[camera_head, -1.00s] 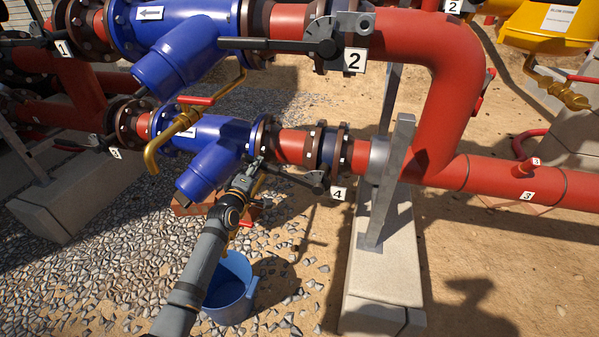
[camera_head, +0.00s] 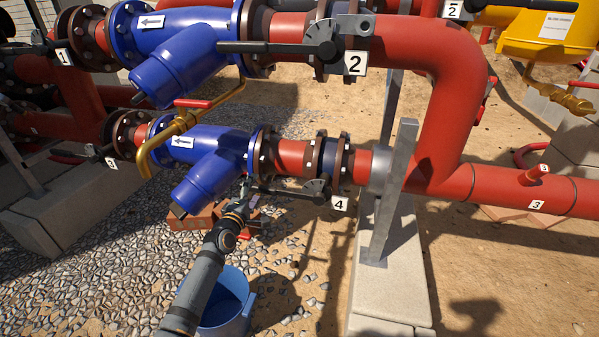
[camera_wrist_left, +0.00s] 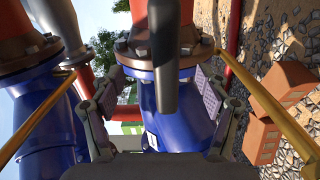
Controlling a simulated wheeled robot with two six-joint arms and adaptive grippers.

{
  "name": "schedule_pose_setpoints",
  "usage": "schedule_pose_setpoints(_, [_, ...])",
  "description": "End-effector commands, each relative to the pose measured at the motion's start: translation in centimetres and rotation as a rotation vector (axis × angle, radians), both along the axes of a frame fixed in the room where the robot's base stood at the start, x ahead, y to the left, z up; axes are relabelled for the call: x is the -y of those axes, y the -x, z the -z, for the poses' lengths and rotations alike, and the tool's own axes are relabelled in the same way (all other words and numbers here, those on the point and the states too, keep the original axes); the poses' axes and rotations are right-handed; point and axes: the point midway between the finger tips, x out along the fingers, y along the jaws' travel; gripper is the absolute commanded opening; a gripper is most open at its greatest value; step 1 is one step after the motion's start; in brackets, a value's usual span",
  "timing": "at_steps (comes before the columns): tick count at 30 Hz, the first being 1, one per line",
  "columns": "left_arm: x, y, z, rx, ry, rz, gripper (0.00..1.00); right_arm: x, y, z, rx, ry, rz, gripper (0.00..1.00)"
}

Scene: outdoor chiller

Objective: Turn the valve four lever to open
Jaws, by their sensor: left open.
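The valve four lever (camera_head: 288,193) is a dark handle reaching left from the valve beside the "4" tag (camera_head: 340,203), roughly along the red pipe. My left gripper (camera_head: 243,198) is at the lever's free end, just below the lower blue strainer. In the left wrist view the dark lever (camera_wrist_left: 165,62) hangs between the two spread fingers (camera_wrist_left: 160,90), with space on both sides. The fingers are open and appear not to touch it. In the head view the fingers are small and partly blend with the lever end. My right gripper is not in view.
A blue strainer (camera_head: 212,172) and a brass pipe with a red handle (camera_head: 178,128) are close to the gripper. A blue bucket (camera_head: 235,305) stands below my left arm. The valve two lever (camera_head: 265,46) is above. A grey metal post (camera_head: 392,190) stands right of valve four.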

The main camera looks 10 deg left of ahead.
Motion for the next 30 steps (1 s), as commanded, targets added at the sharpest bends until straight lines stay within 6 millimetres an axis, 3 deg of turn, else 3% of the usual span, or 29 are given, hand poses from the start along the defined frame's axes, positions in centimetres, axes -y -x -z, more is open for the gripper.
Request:
schedule_pose_setpoints(7, [0.0,0.5,-0.1,-0.001,-0.001,0.0,0.75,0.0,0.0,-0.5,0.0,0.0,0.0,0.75])
schedule_pose_setpoints(24, [-0.2,6.8,-0.1,-0.001,0.0,0.0,0.75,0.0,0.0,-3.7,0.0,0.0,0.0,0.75])
schedule_pose_setpoints(30, [-0.2,7.0,0.0,0.001,0.0,0.0,0.75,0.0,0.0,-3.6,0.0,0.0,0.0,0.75])
